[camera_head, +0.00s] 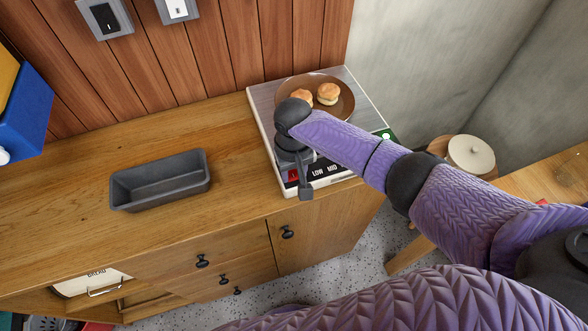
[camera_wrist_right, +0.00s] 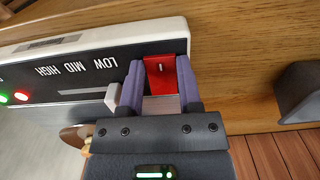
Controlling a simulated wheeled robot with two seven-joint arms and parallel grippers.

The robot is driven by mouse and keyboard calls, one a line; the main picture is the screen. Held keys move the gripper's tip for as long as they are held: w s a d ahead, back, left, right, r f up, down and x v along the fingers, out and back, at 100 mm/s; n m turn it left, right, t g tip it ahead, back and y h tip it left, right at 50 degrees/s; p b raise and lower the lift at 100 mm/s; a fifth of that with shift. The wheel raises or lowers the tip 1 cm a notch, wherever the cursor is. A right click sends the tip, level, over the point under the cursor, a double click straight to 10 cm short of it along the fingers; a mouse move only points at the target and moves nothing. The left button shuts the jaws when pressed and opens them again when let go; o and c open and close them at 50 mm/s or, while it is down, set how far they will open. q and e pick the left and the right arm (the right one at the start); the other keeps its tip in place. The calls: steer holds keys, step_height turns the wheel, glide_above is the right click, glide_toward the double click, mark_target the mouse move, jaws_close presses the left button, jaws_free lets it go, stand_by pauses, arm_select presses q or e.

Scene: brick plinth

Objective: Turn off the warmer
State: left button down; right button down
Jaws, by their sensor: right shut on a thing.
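The warmer (camera_head: 261,112) is a flat appliance at the back right of the wooden counter, with a brown plate and two buns on top. Its black front panel (camera_wrist_right: 70,64) shows LOW, MID and HIGH, a grey slider knob (camera_wrist_right: 113,97), and red (camera_wrist_right: 21,97) and green (camera_wrist_right: 4,99) lights, both lit. My right gripper (camera_wrist_right: 161,85) is at the panel's end, its fingers on either side of a red switch (camera_wrist_right: 160,68) and shut on it. In the head view, my right gripper (camera_head: 305,182) hides part of the panel. My left gripper is not in view.
A dark grey loaf pan (camera_head: 160,181) stands on the counter left of the warmer. A blue box (camera_head: 22,112) is at the far left. Wall switches (camera_head: 105,16) are above. A lidded pot (camera_head: 470,154) is at the right. The counter between pan and warmer is clear.

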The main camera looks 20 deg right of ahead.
steer(key=shift+w+g, duration=0.15)
steer(key=shift+g, duration=0.25)
steer(key=shift+w+f+g+b, duration=0.15)
steer(key=shift+g+b, duration=0.65)
steer(key=shift+b, duration=0.4)
steer(key=shift+g+b, duration=0.3)
steer(key=shift+r, duration=0.35)
steer(key=shift+c, duration=1.4)
jaws_free()
